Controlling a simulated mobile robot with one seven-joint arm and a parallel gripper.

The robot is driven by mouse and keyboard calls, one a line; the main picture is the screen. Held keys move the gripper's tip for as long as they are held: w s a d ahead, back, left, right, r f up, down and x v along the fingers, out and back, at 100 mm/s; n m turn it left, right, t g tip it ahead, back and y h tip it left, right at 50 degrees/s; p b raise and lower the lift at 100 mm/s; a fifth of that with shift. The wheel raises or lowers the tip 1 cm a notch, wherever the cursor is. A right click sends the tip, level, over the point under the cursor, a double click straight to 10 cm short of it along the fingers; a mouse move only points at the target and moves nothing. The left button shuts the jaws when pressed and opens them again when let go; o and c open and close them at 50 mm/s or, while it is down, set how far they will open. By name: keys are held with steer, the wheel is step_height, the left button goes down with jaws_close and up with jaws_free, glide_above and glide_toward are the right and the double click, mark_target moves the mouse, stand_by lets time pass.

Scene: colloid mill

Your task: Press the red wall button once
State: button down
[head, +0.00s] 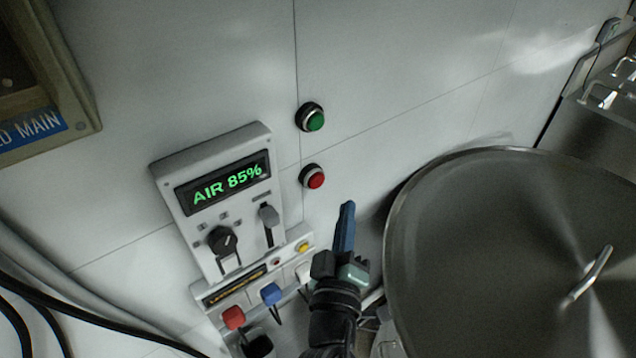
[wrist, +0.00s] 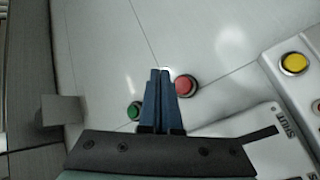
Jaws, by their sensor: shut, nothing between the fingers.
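The red wall button (head: 315,181) is a round red cap in a silver and black ring on the white wall panel, below a green button (head: 314,121). My gripper (head: 347,206) is shut and empty, its blue fingers pointing toward the wall just below and right of the red button in the head view. In the wrist view the red button (wrist: 184,85) lies just right of the closed fingertips (wrist: 160,72), and the green button (wrist: 134,110) lies to their left. I cannot tell how far the fingertips are from the wall; no contact shows.
A grey control box (head: 166,178) reading "AIR 85%" is left of the red button. Below it is a strip with a yellow button (head: 303,247), and red (head: 233,317) and blue (head: 271,293) plugs. A large steel vessel lid (head: 480,240) stands close on the right.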

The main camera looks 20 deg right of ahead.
mark_target(323, 178)
steer(key=shift+w+a+b, duration=0.3)
steer(key=shift+w, duration=0.5)
steer(key=shift+w+a+b, duration=0.25)
steer(key=shift+w, duration=0.55)
steer(key=shift+w+a+b, duration=0.3)
steer(key=shift+w, duration=0.5)
steer(key=shift+w+a+b, duration=0.15)
steer(key=shift+w+b, duration=0.15)
steer(key=shift+w, duration=0.1)
steer(key=shift+w+a+b, duration=0.2)
steer(key=shift+w+b, duration=0.1)
steer(key=shift+w, duration=0.1)
stand_by(0.8)
steer(key=shift+s, duration=0.15)
steer(key=shift+s+d, duration=0.3)
steer(key=shift+s, duration=0.4)
